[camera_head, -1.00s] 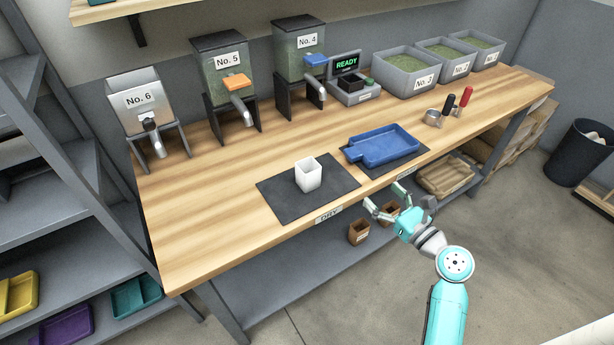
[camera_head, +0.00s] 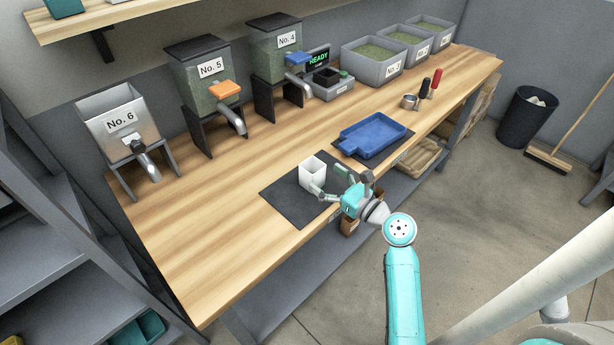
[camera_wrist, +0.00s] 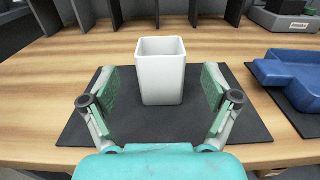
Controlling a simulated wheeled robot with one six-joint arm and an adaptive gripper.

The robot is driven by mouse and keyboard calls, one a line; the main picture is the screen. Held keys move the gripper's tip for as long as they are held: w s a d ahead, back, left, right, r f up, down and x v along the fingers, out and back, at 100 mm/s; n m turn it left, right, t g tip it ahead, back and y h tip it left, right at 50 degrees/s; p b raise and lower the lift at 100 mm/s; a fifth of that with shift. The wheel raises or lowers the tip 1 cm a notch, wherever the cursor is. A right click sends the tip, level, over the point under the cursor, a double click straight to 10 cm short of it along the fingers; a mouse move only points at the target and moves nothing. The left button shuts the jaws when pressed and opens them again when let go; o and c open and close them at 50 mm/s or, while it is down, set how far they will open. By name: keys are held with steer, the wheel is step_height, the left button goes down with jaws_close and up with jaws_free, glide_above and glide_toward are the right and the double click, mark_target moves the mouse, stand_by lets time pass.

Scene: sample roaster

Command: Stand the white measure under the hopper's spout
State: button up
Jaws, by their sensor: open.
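The white measure (camera_head: 312,171) is a small, square, open-topped cup standing upright on a dark mat (camera_head: 283,198) near the bench's front edge. In the wrist view the measure (camera_wrist: 161,72) looks empty and stands straight ahead, between and a little beyond my fingertips. My gripper (camera_head: 328,183) is open around the near side of the measure, with a finger to each side and gaps on both sides in the wrist view (camera_wrist: 158,98). Three hoppers stand along the back: No. 6 (camera_head: 119,122), No. 5 (camera_head: 204,82) and No. 4 (camera_head: 276,52), each with a metal spout. The task does not say which hopper.
A blue tray (camera_head: 372,140) lies on another dark mat right of the measure. The wooden bench between the measure and the hoppers is clear.

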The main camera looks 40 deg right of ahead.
mark_target(306, 163)
steer(key=shift+w+a+r, duration=0.1)
steer(key=shift+w, duration=3.9)
steer(key=c, duration=1.2)
